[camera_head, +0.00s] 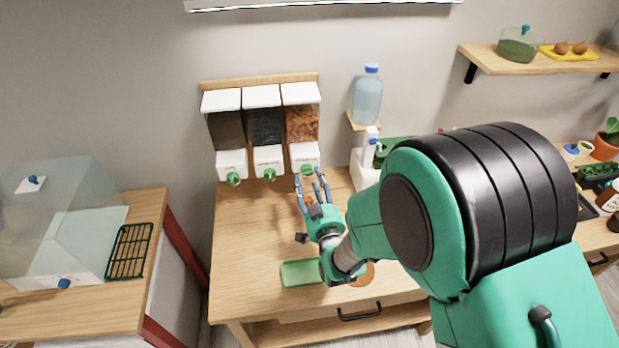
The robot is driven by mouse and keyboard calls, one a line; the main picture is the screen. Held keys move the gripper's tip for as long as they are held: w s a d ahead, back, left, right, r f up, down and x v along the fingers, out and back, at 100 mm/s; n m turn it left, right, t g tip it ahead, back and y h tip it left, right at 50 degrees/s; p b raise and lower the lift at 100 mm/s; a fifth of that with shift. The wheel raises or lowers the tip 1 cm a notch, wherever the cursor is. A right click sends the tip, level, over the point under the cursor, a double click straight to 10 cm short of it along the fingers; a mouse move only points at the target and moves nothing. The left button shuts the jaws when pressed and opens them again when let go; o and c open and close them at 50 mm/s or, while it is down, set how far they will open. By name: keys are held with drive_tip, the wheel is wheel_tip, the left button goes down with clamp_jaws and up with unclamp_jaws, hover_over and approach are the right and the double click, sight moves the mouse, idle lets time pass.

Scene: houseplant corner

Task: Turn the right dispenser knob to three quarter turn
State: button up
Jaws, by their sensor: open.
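The dispenser (262,97) hangs on the wall above the wooden table, with three bins side by side. The right bin (302,124) holds orange-brown material. Its green right knob (306,170) is partly hidden by my fingers, so its turn angle cannot be read. The left knob (233,179) and the middle knob (269,175) show clearly. My gripper (308,177) is open, with its blue-grey fingers reaching up to the right knob, one on each side. I cannot tell whether they touch it.
A green block-like tray (302,273) lies on the table (240,250) below my gripper. A water bottle (367,95) stands on a small shelf at right. A clear hood (75,215) and a green rack (131,251) are at left. The table's left part is bare.

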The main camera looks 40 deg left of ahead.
sight(308, 174)
drive_tip(key=v, duration=0.9)
drive_tip(key=shift+a, duration=0.1)
drive_tip(key=s+n+b, duration=0.1)
drive_tip(key=s+n+t+b, duration=0.1)
drive_tip(key=n, duration=0.1)
drive_tip(key=shift+d+h+b, duration=0.2)
drive_tip(key=shift+h+b, duration=0.2)
drive_tip(key=shift+w+a, duration=0.1)
drive_tip(key=shift+w, duration=0.05)
idle(0.3)
drive_tip(key=b+x, duration=0.1)
drive_tip(key=x, duration=1.2)
drive_tip(key=shift+w+a+b, duration=0.2)
drive_tip(key=shift+b, duration=0.15)
drive_tip(key=c, duration=1.1)
